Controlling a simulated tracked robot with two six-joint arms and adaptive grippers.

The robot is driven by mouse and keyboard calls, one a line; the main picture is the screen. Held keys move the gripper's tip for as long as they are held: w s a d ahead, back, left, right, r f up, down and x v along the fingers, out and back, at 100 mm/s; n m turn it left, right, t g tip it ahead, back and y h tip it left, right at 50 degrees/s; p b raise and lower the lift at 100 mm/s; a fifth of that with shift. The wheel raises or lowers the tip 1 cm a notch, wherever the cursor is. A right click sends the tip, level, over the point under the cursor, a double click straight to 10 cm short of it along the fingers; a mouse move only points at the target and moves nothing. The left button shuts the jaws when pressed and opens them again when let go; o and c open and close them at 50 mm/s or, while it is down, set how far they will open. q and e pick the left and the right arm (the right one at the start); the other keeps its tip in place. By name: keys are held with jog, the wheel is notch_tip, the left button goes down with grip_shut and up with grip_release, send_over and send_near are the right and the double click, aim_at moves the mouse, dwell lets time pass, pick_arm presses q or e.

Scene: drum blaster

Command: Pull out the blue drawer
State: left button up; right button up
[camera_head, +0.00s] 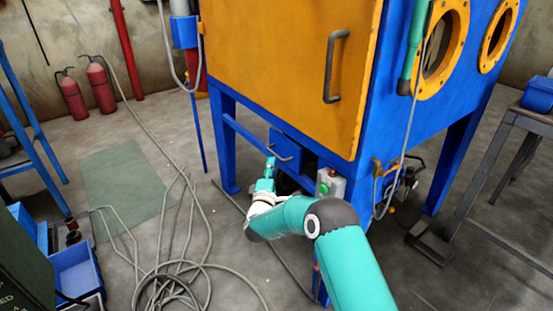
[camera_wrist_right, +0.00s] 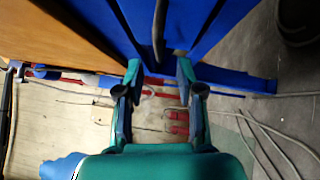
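The blue drawer (camera_head: 287,143) sits under the orange cabinet body, between its blue legs. A thin grey handle (camera_head: 280,157) shows on its front. My right gripper (camera_head: 269,167) is close to the handle in the head view. In the right wrist view my right gripper (camera_wrist_right: 159,72) has its two fingers apart. A dark bar (camera_wrist_right: 159,30), which looks like the handle, lies between and beyond the fingertips, against blue surfaces. I cannot tell whether a finger touches it.
The cabinet's orange door (camera_head: 300,60) hangs above the drawer. A green-button control box (camera_head: 330,187) stands close to the right of my gripper. Hoses (camera_head: 175,280) lie coiled on the floor to the left. A workbench (camera_head: 520,120) stands at the right.

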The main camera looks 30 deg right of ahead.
aim_at(275, 155)
jog(key=b+x, duration=0.1)
jog(key=x, duration=0.5)
jog(key=shift+w+d, duration=0.15)
jog(key=shift+w, duration=0.05)
grip_shut()
